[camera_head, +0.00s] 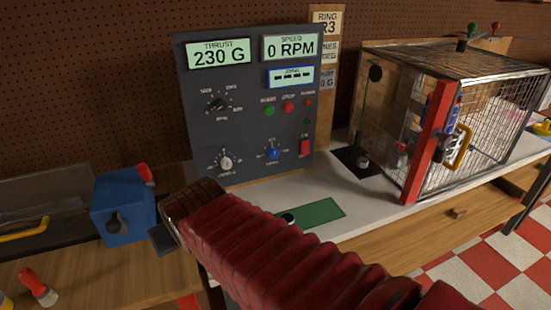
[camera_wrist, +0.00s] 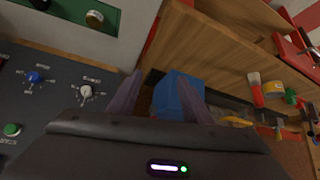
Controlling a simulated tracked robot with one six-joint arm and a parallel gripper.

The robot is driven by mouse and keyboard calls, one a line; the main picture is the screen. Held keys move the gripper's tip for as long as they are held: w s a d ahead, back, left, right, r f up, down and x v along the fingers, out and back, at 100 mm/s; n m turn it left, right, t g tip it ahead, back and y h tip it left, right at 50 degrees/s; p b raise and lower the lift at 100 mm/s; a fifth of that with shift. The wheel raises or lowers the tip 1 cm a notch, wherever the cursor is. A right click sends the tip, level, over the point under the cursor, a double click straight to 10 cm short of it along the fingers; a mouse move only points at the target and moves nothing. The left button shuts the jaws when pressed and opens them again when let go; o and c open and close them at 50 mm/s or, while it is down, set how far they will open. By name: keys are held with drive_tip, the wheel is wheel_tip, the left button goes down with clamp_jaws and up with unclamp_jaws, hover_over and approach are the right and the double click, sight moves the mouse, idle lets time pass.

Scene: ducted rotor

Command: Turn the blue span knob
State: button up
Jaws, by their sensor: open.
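The blue span knob (camera_head: 272,153) is on the lower part of the dark control panel (camera_head: 250,135), between a white knob (camera_head: 226,163) and a red switch. In the wrist view the blue knob (camera_wrist: 34,77) is at the left, with the white knob (camera_wrist: 86,91) nearer my fingers. My gripper (camera_wrist: 158,98) is open and empty, its two dark fingers apart to the right of both knobs. In the head view my red-sleeved arm reaches across below the panel; its wrist end is left of and below the panel, and the fingertips are hard to make out.
A blue box (camera_head: 124,207) stands left of the panel; in the wrist view it (camera_wrist: 172,95) shows beyond my fingers. A wire cage (camera_head: 450,115) with a red post stands at the right. A green mat (camera_head: 318,212) lies on the white bench top (camera_head: 352,198).

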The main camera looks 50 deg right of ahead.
drive_tip(key=w+d+f+m+t+h, duration=0.1)
drive_tip(key=w+d+m+t+h, duration=0.3)
drive_tip(key=d, duration=0.8)
drive_tip(key=m+t+h, duration=0.3)
drive_tip(key=m+t, duration=0.1)
drive_tip(key=m, duration=0.2)
approach(274, 155)
drive_tip(key=v, duration=0.5)
drive_tip(key=shift+s+d+r, duration=0.1)
drive_tip(key=shift+s+d, duration=0.05)
drive_tip(key=shift+s, duration=0.05)
drive_tip(key=shift+w, duration=0.15)
drive_tip(key=x, duration=1.3)
drive_tip(key=shift+w+d, duration=0.1)
drive_tip(key=shift+w, duration=0.2)
drive_tip(key=c, duration=1.1)
